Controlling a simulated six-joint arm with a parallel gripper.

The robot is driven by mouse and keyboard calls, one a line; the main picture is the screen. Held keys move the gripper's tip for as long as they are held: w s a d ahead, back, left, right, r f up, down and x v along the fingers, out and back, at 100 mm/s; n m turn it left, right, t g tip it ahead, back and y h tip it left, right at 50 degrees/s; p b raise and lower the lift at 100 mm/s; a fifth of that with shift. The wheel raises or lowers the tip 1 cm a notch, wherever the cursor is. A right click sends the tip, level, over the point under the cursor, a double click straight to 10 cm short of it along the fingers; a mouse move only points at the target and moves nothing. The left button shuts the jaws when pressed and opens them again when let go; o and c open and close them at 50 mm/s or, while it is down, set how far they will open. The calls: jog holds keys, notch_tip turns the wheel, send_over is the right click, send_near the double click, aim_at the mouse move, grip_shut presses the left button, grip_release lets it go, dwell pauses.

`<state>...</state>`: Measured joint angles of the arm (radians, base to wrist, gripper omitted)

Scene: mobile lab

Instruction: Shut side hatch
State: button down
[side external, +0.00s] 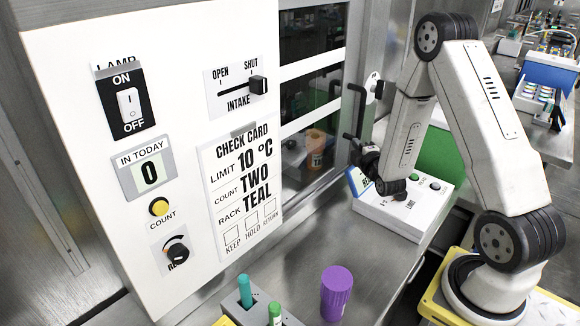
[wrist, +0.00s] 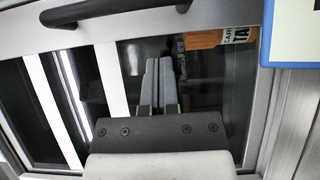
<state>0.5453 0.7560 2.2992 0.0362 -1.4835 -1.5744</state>
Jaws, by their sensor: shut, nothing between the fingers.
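The side hatch is a glazed panel in a silver frame (side external: 362,40), with white strips across its dark glass. It also fills much of the wrist view, where its silver frame (wrist: 240,95) shows. A black bar handle (side external: 358,110) stands out near its right edge; it crosses the top of the wrist view (wrist: 110,14). My gripper (wrist: 159,62) is shut and empty, its grey fingers seen against the dark glass, below the handle in that view. In the side view the fingertips are hard to make out near the handle. I cannot tell contact or how far the hatch stands open.
An orange container (side external: 316,148) shows at the glass. A white control panel (side external: 95,60) with switches stands left. A white box with buttons (side external: 405,205) sits under my wrist. Bare steel counter (side external: 300,265) lies between.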

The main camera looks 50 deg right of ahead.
jog(key=v, duration=0.8)
jog(key=shift+s+a, duration=0.25)
jog(key=shift+w, duration=0.1)
jog(key=w+a+f+m+g+y, duration=0.25)
jog(key=a+m+g+y, duration=0.35)
jog(key=a, duration=0.5)
jog(key=s+a+r+m+g+y, duration=0.2)
jog(key=s+a+m+g, duration=0.3)
jog(key=a, duration=0.4)
jog(key=s+g+y, duration=0.1)
jog(key=s, duration=0.1)
jog(key=shift+s+r+y, duration=0.25)
jog(key=shift+r+y, duration=0.1)
jog(key=shift+y, duration=0.05)
